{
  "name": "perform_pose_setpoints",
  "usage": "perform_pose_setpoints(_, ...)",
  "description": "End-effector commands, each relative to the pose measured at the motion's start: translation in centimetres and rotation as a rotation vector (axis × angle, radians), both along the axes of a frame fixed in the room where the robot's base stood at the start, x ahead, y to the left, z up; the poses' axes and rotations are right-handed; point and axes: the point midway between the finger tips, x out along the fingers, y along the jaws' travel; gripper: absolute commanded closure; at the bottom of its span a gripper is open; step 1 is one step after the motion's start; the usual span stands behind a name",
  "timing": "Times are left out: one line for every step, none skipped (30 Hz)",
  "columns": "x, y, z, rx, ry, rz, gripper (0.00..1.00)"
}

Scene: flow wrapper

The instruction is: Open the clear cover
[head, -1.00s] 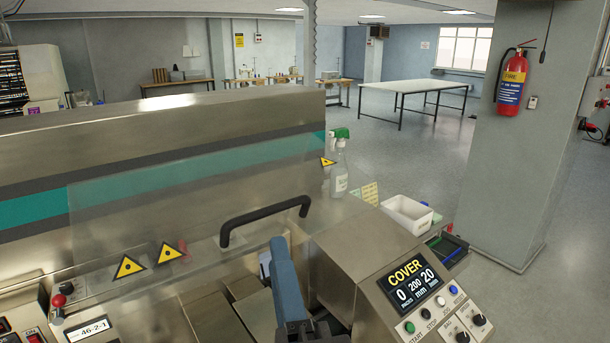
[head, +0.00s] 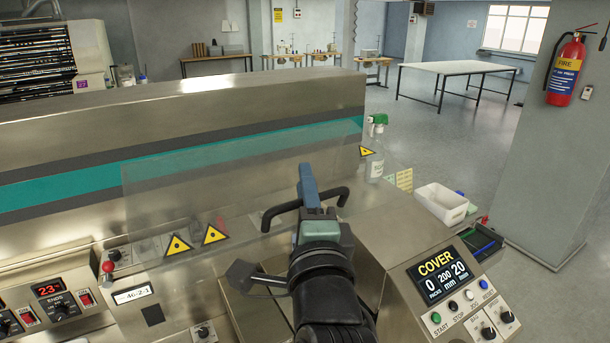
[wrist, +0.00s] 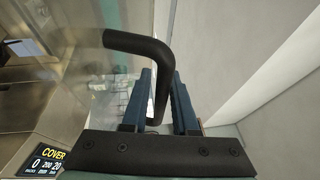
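The clear cover (head: 235,180) is a see-through panel along the front of the wrapper, with yellow warning triangles on it. It looks down, over the machine's working area. Its black bar handle (head: 281,209) is at the cover's right part. My gripper (head: 307,185) is at the handle, hiding the middle of the bar. In the wrist view the handle (wrist: 138,42) bends and runs down between my two blue fingers (wrist: 162,98). The fingers stand apart, one on each side of the bar, with a small gap showing; firm contact is not visible.
The control panel (head: 444,279) at the right reads COVER. A spray bottle (head: 376,155) and a white bin (head: 440,204) stand beyond the cover's right end. A grey pillar (head: 560,170) is at the right. The floor behind is clear around a white table (head: 459,70).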

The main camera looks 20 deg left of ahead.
Motion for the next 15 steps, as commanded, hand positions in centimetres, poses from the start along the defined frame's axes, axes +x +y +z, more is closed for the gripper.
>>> perform_pose_setpoints(0.17,0.15,0.13,0.000,0.000,0.001,0.73)
perform_pose_setpoints(0.23,0.19,0.12,-0.001,-0.001,0.001,0.73)
perform_pose_setpoints(0.30,0.22,0.10,0.000,-0.001,0.001,0.73)
perform_pose_setpoints(0.32,0.23,0.09,0.000,-0.001,0.001,0.73)
perform_pose_setpoints(0.33,0.24,0.07,0.000,-0.001,0.001,0.73)
perform_pose_setpoints(0.33,0.24,0.05,0.000,-0.001,0.001,0.73)
perform_pose_setpoints(0.33,0.24,0.05,0.000,-0.001,0.001,0.73)
perform_pose_setpoints(0.32,0.24,0.05,0.000,-0.001,0.001,0.73)
perform_pose_setpoints(0.31,0.23,0.04,0.000,-0.001,0.001,0.73)
perform_pose_setpoints(0.32,0.22,0.04,0.000,-0.001,0.001,0.73)
perform_pose_setpoints(0.31,0.22,0.04,0.000,-0.001,0.001,0.76)
perform_pose_setpoints(0.31,0.22,0.04,0.000,-0.001,0.001,0.84)
perform_pose_setpoints(0.32,0.21,0.04,0.000,-0.001,0.001,0.89)
perform_pose_setpoints(0.30,0.22,0.04,0.000,-0.001,0.001,0.94)
perform_pose_setpoints(0.31,0.21,0.04,0.000,-0.001,0.001,1.00)
